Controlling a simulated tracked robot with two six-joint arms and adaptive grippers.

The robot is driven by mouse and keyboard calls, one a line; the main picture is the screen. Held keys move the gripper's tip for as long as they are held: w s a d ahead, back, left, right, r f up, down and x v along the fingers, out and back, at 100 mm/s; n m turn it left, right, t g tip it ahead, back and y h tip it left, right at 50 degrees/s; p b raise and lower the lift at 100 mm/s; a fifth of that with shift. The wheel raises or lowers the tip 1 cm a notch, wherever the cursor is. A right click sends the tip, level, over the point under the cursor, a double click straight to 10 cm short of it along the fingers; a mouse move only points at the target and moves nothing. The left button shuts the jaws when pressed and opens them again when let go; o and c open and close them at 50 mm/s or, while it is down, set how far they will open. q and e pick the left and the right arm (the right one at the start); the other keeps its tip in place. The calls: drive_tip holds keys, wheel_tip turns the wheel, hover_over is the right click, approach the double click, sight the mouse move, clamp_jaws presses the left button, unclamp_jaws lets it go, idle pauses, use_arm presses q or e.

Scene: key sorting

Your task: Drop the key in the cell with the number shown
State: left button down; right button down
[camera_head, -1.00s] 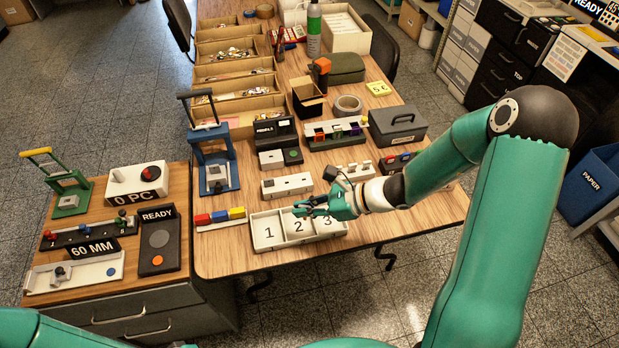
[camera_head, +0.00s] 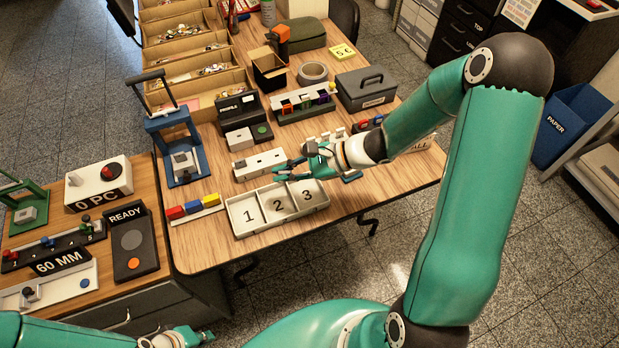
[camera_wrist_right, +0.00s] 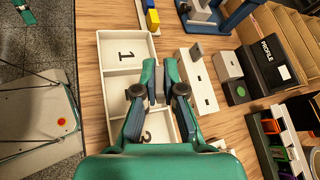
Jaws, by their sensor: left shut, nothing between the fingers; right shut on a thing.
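A white tray (camera_head: 237,213) lies near the table's front edge, with three cells marked 1, 2 and 3. It also shows in the right wrist view (camera_wrist_right: 112,92), with cell 1 clear and cells 2 and 3 partly covered by my fingers. My right gripper (camera_head: 278,180) is over the tray's back edge, near cells 2 and 3. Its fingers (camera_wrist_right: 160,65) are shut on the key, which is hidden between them. My left gripper (camera_head: 200,337) is shut and empty at the bottom of the head view, away from the tray. I cannot make out a displayed cell number.
A white block (camera_head: 258,163) stands just behind the tray. Red, blue and yellow blocks (camera_head: 193,208) lie left of it. A black PROFILE unit (camera_head: 238,108), a grey box (camera_head: 366,88) and a blue stand (camera_head: 176,145) stand further back.

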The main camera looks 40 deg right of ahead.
drive_tip(key=shift+s+d+f+n+t+y+b, duration=0.45)
drive_tip(key=shift+d+f+n+b, duration=0.3)
drive_tip(key=shift+f+n+b, duration=0.5)
drive_tip(key=shift+s+d+f+n+t+y+b, duration=0.2)
drive_tip(key=shift+s+d+f+n+b, duration=0.5)
drive_tip(key=shift+f+n+b, duration=0.55)
drive_tip(key=shift+s+d+f+n+t+y+b, duration=0.4)
drive_tip(key=shift+d+f+n+b, duration=0.55)
drive_tip(key=shift+n+b, duration=0.45)
drive_tip(key=shift+a, duration=0.1)
drive_tip(key=c, duration=1.2)
unclamp_jaws()
drive_tip(key=v, duration=1.2)
drive_tip(key=shift+s, duration=0.1)
